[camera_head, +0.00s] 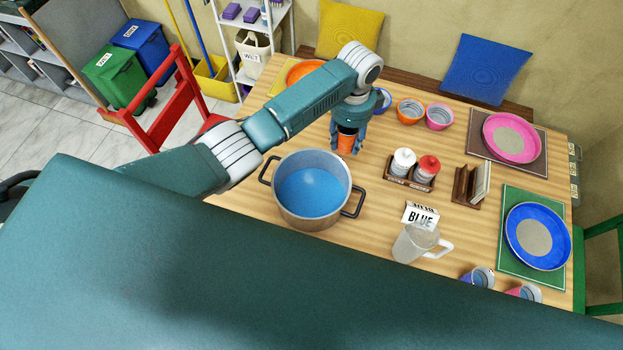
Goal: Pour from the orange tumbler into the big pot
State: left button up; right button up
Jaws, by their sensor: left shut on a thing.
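The big pot (345,207) is grey with two dark handles and stands on the wooden table. Its inside is blue at the bottom. The orange tumbler (346,144) is upright behind the pot and to its right. My left gripper (347,140) reaches down from above and is shut on the tumbler, with its fingers on either side. The tumbler's top is partly hidden by the gripper, and I cannot tell whether its base touches the table. My right gripper is not in view.
A condiment caddy (398,178), a napkin holder (467,187), a "BLUE" card (421,214) and a clear pitcher (411,243) stand right of the pot. Orange (410,110) and pink (439,117) bowls are behind. My teal body hides the table's front.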

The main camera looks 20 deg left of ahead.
aim_at(340, 148)
pick_arm(q)
jog(key=shift+s+a+r+t+p, duration=0.15)
jog(key=shift+s+r+t+p, duration=0.2)
jog(key=shift+p, duration=0.4)
jog(key=shift+s+a+t+h, duration=0.1)
jog(key=shift+a+t+h, duration=0.05)
jog(key=shift+t+h, duration=0.3)
jog(key=shift+s+f+t+h, duration=0.3)
jog(key=shift+f+t+h, duration=0.15)
jog(key=shift+t, duration=0.45)
jog(key=shift+s+a+r+t+h, duration=0.4)
jog(key=shift+s+r+t, duration=0.1)
jog(key=shift+t, duration=0.3)
jog(key=shift+s+a+f+t+h, duration=0.1)
jog(key=shift+s+f+t+h, duration=0.3)
jog(key=shift+t, duration=0.4)
jog(key=shift+w+r, duration=0.1)
jog(key=shift+t, duration=0.4)
jog(key=shift+f+h, duration=0.25)
jog(key=shift+h, duration=0.05)
